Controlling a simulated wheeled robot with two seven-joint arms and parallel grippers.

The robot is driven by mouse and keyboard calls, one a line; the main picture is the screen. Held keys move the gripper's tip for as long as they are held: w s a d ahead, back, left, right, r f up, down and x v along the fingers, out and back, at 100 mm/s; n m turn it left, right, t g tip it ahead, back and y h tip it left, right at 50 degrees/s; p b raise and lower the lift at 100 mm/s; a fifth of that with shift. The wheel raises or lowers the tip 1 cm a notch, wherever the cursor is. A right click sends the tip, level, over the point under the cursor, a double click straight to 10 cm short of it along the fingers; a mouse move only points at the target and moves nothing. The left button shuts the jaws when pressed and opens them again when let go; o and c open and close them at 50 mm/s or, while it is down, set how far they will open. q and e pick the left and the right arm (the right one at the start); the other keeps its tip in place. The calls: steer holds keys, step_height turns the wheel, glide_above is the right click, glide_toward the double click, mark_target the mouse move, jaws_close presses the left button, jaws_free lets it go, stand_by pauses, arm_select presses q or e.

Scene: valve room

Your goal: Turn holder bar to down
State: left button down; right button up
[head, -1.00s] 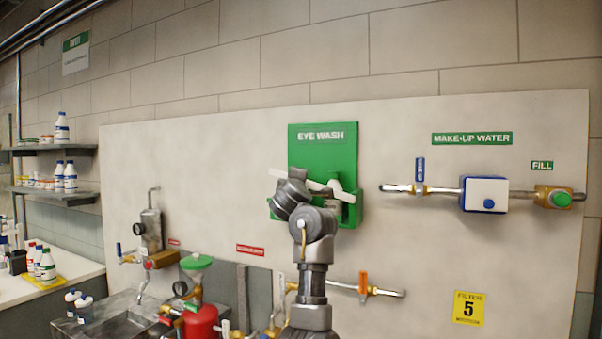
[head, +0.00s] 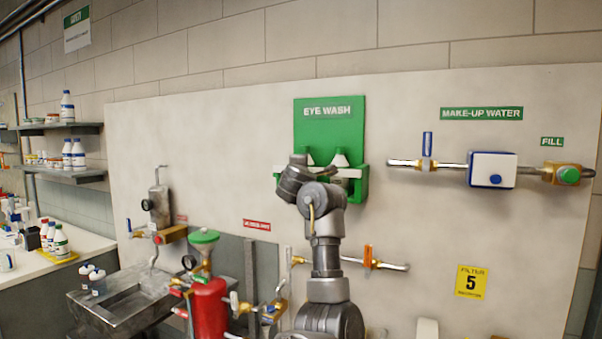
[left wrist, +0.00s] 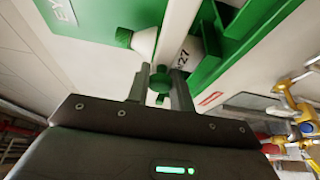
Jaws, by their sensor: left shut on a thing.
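The green EYE WASH holder (head: 328,120) is fixed to the pale wall panel. The white holder bar (head: 350,172) lies about level across its lower front, with two white bottles (head: 340,158) standing behind it. My left gripper (head: 300,162) is in front of the bar's left part and hides some of it. In the left wrist view, the fingers (left wrist: 160,88) are shut on a green knob (left wrist: 160,78). The white bar (left wrist: 172,35) runs up from there, with bottles (left wrist: 194,47) close by. My right gripper is not in view.
To the right are the MAKE-UP WATER pipe with a blue valve handle (head: 427,145) and a white box (head: 493,170). Below are an orange-handled valve (head: 368,257), a red tank (head: 208,305) and a metal sink (head: 130,295). Shelves with bottles (head: 66,145) are at the left.

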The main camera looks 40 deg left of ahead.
arm_select(q)
steer(key=c, duration=1.7)
jaws_free()
steer(key=shift+f, duration=0.2)
steer(key=o, duration=0.4)
steer(key=shift+s+a, duration=0.15)
steer(key=shift+d+r, duration=0.1)
steer(key=shift+d, duration=0.15)
steer(key=b+v, duration=0.1)
steer(key=v, duration=0.9)
steer(key=shift+s, duration=0.3)
